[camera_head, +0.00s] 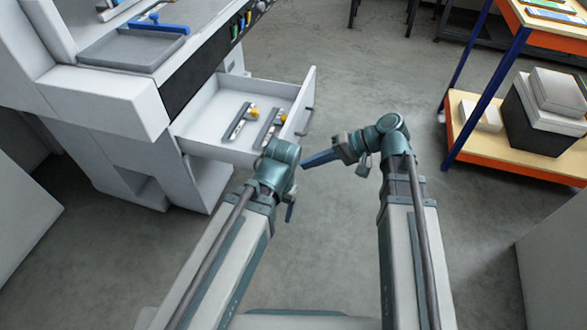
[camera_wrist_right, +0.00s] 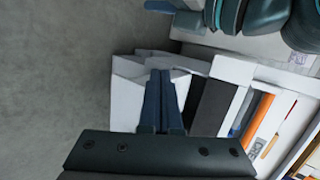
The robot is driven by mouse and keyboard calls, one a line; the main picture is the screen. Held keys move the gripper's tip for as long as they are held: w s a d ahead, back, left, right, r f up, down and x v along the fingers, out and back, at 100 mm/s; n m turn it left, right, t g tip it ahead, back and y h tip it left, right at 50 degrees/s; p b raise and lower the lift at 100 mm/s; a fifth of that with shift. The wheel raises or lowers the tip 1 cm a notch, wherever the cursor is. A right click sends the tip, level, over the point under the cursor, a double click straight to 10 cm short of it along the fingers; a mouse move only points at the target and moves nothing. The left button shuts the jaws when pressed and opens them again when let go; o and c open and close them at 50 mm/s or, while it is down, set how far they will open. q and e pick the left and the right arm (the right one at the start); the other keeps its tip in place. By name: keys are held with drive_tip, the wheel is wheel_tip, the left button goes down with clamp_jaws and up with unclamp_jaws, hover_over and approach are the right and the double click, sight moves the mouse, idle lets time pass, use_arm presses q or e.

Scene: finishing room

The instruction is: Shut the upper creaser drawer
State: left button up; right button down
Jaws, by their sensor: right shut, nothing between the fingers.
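The creaser (camera_head: 120,95) is a big white machine at the left of the head view. One white drawer (camera_head: 205,140) stands pulled out under its black panel, with metal tools with yellow knobs lying inside. The drawer's front (camera_head: 300,100) faces right and carries a dark handle (camera_head: 308,122). My right gripper (camera_head: 308,162) is shut and empty, pointing left, below the handle in the picture. Its blue fingers (camera_wrist_right: 161,100) show closed together in the right wrist view, before white surfaces. My left gripper (camera_head: 290,212) points downward in front of the drawer; its jaw is mostly hidden.
A grey tray (camera_head: 125,48) with a blue tool sits on top of the creaser. A blue-and-orange shelf rack (camera_head: 475,90) at the right holds a black bin (camera_head: 540,120) and white boxes. The grey floor between the drawer and rack is free.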

drive_tip(key=w+d+f+m+t+y+b, duration=0.2)
drive_tip(key=w+d+f+t+y+b, duration=0.35)
drive_tip(key=b, duration=1.05)
use_arm(q)
wheel_tip(320, 180, down, 18)
drive_tip(key=shift+f, duration=0.2)
use_arm(e)
drive_tip(key=w+a+g, duration=0.1)
drive_tip(key=w+a, duration=0.3)
drive_tip(key=a, duration=0.6)
drive_tip(key=shift+w+a+f+y, duration=0.15)
drive_tip(key=shift+w+f+y, duration=0.05)
drive_tip(key=shift+f+y, duration=0.15)
drive_tip(key=shift+a, duration=0.1)
